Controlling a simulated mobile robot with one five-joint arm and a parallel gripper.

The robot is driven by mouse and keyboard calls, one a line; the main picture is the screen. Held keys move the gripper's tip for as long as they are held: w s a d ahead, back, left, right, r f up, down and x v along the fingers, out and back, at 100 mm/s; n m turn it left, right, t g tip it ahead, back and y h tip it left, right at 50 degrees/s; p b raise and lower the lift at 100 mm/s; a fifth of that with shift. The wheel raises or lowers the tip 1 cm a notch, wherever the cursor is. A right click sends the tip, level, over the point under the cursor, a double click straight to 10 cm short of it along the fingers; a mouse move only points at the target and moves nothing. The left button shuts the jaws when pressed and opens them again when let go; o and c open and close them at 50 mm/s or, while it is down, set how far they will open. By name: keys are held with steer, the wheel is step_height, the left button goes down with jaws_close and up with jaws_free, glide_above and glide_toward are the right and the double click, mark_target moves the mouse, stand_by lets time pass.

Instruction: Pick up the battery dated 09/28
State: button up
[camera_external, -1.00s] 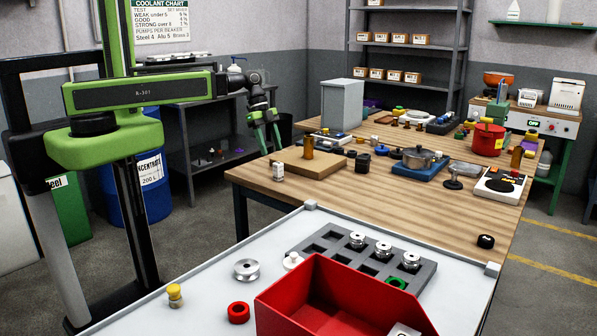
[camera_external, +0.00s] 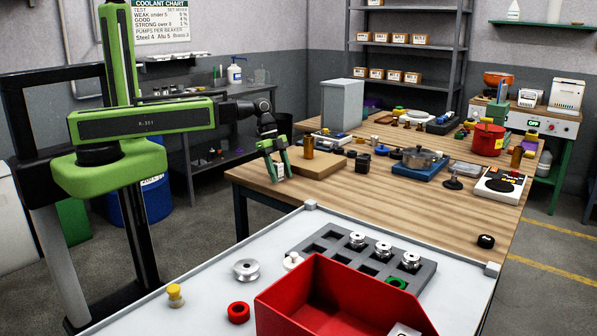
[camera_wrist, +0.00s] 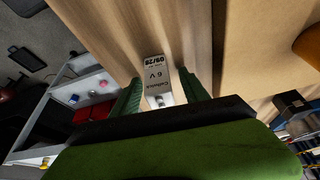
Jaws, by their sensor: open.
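The battery (camera_wrist: 156,74) is a small pale block with a grey label. In the wrist view its label is upside down and seems to read 6 V and 09/28. It stands near the left edge of the wooden bench (camera_external: 262,184). In the external view a bit of the battery (camera_external: 280,171) shows between the fingers, the rest hidden behind them. My gripper (camera_external: 276,168) is open, and its green fingers (camera_wrist: 162,84) reach down on either side of the battery. Gaps show between the battery and both fingers, so I see no grip.
A cardboard-coloured board (camera_external: 318,166) with a brown cylinder (camera_external: 308,147) lies just right of the gripper. A blue scale with a pot (camera_external: 421,160) is further right. In front is a white table with a red bin (camera_external: 330,300) and a grey tray (camera_external: 318,240).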

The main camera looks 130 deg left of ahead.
mark_target(280, 164)
jaws_close()
stand_by(0.3)
step_height(280, 164, up, 10)
steer(key=p, duration=1)
steer(key=shift+r, duration=0.1)
